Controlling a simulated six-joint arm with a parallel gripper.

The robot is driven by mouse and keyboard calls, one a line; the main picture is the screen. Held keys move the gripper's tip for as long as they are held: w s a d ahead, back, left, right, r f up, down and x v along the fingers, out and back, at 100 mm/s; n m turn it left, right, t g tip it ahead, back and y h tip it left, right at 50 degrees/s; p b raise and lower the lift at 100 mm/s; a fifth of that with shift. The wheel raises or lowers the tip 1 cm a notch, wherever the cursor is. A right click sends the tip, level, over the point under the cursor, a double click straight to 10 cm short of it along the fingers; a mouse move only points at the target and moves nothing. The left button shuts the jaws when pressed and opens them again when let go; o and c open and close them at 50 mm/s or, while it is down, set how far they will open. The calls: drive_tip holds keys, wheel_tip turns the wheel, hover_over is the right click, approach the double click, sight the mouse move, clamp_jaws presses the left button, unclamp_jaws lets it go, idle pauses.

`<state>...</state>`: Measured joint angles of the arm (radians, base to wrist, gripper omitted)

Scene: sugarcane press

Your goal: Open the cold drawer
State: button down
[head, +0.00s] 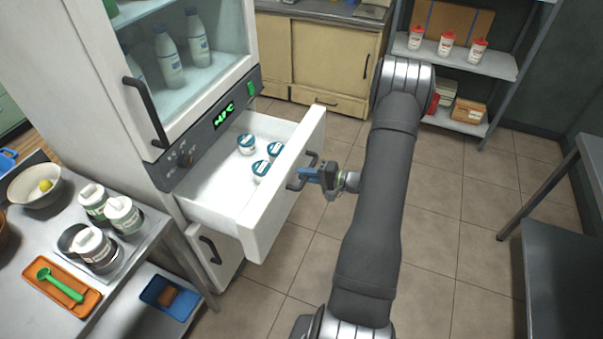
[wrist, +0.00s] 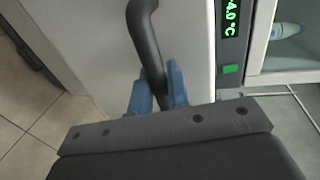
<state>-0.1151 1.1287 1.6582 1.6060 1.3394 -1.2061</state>
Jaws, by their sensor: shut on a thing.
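The cold drawer (head: 262,219) is a white drawer below the glass-doored fridge, and it stands pulled well out. Several small tubs with blue lids (head: 262,167) sit inside it. Its dark bar handle (head: 310,160) is on the front face; it also shows in the wrist view as a dark curved bar (wrist: 143,35). My gripper (head: 308,174) is at the handle, its blue fingers (wrist: 157,88) on either side of the bar and shut on it. The fingers hide part of the handle.
The fridge (head: 215,115) holds white bottles (head: 168,60) behind its closed glass door. A steel table (head: 140,245) with jars (head: 123,214), a bowl and an orange tray (head: 62,287) stands at the left. A dark table (head: 555,275) stands at the right. The tiled floor between is clear.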

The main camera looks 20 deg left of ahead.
drive_tip(key=c, duration=1.4)
unclamp_jaws()
drive_tip(key=v, duration=1.7)
drive_tip(key=shift+d, duration=0.25)
drive_tip(key=x, duration=1.7)
drive_tip(key=shift+a, duration=0.25)
drive_tip(key=v, duration=1.7)
drive_tip(key=shift+d, duration=0.25)
drive_tip(key=shift+a, duration=0.1)
